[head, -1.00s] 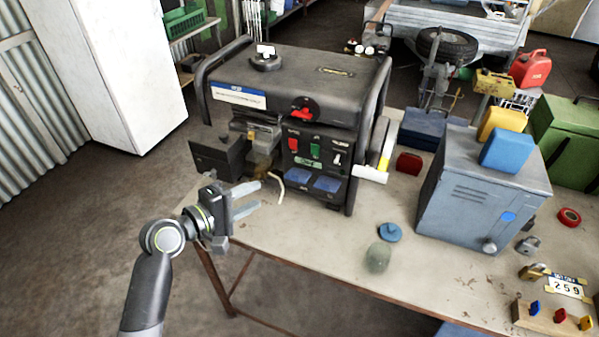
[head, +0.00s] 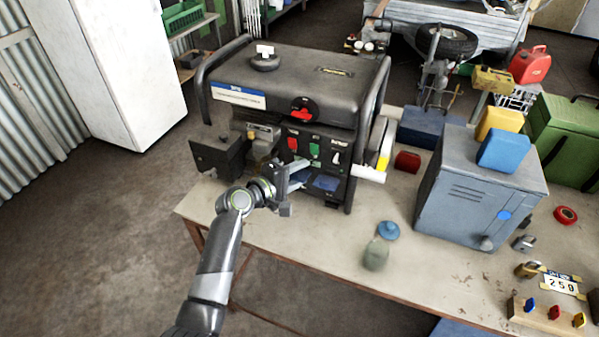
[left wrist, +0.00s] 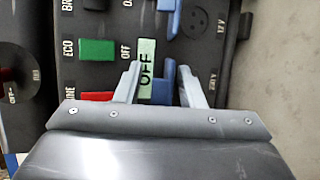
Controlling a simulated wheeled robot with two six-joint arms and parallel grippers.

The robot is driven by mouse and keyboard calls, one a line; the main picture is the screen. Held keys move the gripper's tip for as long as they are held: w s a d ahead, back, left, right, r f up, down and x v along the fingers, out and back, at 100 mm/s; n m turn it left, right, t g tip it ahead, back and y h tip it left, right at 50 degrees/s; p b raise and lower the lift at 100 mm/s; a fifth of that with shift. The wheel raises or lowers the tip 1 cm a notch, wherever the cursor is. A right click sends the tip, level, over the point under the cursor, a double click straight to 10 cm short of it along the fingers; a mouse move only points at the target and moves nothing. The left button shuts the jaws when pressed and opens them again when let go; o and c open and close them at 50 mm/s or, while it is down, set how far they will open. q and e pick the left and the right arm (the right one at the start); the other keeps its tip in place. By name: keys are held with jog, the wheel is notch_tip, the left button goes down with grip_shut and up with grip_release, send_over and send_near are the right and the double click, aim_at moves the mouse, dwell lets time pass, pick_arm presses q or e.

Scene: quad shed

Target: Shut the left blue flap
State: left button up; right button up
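The generator (head: 285,85) stands on the bench with its switch panel facing me. The left blue flap (left wrist: 162,85) shows in the left wrist view, between my fingers, and seems to stand out from the panel. In the head view it is mostly hidden behind my left gripper (head: 301,172). The right blue flap (head: 326,183) is beside it; in the left wrist view it (left wrist: 168,14) is raised next to an uncovered round socket (left wrist: 196,20). My left gripper (left wrist: 160,84) is open, fingers on either side of the left flap. I cannot tell whether they touch it. My right gripper is out of view.
A green switch (left wrist: 97,50) and a red switch (left wrist: 97,96) are close to my fingers. An open dark door (head: 218,157) sticks out at the generator's left. A greenish jar (head: 376,254) and a blue lid (head: 389,230) are to the right.

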pick_arm(q)
jog(key=shift+w+d, duration=0.2)
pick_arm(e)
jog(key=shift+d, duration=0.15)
pick_arm(q)
jog(key=shift+c, duration=0.3)
